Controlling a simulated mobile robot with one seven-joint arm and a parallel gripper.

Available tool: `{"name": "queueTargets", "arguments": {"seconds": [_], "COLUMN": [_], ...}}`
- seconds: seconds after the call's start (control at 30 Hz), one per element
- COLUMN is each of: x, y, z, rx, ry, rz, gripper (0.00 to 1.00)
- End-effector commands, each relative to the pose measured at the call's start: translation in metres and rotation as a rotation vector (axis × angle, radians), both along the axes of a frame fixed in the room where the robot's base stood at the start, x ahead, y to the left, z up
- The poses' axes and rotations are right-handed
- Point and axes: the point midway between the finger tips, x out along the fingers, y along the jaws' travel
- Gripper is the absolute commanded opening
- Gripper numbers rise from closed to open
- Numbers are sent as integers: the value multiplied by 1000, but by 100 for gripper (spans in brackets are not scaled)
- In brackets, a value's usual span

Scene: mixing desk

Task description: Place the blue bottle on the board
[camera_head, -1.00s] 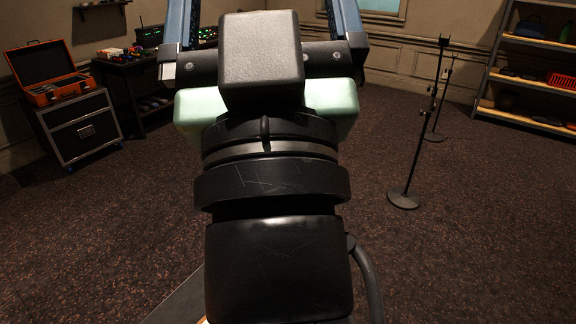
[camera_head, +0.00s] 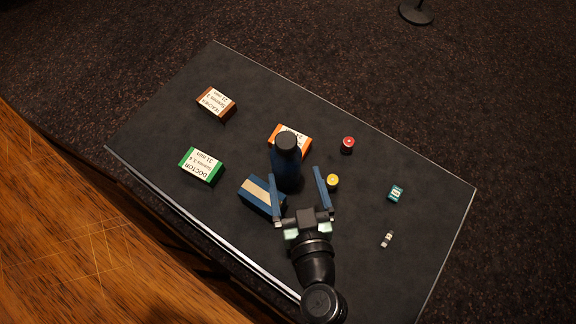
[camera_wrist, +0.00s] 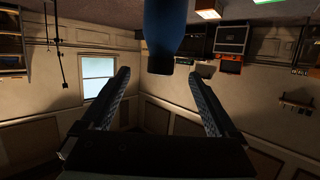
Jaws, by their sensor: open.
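The blue bottle (camera_head: 286,172) has a dark cap and stands upright on the dark tabletop, near its middle. My gripper (camera_head: 295,174) is open, with one finger to each side of the bottle's lower right part in the head view. In the wrist view, which looks upside down, the bottle (camera_wrist: 165,25) hangs in from the top edge, cap downward, beyond the open fingers (camera_wrist: 160,74). No finger visibly touches it. I see no separate board; I cannot tell whether the dark tabletop (camera_head: 160,140) is the board.
Close to the bottle are a blue box (camera_head: 260,196), an orange box (camera_head: 291,138) and a yellow-topped can (camera_head: 332,182). Farther off are a brown box (camera_head: 216,103), green box (camera_head: 201,166), red can (camera_head: 347,145), teal item (camera_head: 396,193) and small vial (camera_head: 387,239).

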Motion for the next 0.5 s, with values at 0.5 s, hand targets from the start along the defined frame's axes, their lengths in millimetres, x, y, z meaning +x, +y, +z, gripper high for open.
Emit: {"name": "queueTargets", "arguments": {"seconds": [0.5], "x": [68], "y": [11], "z": [-18], "rx": [1], "ry": [-3], "rz": [1], "gripper": [94]}}
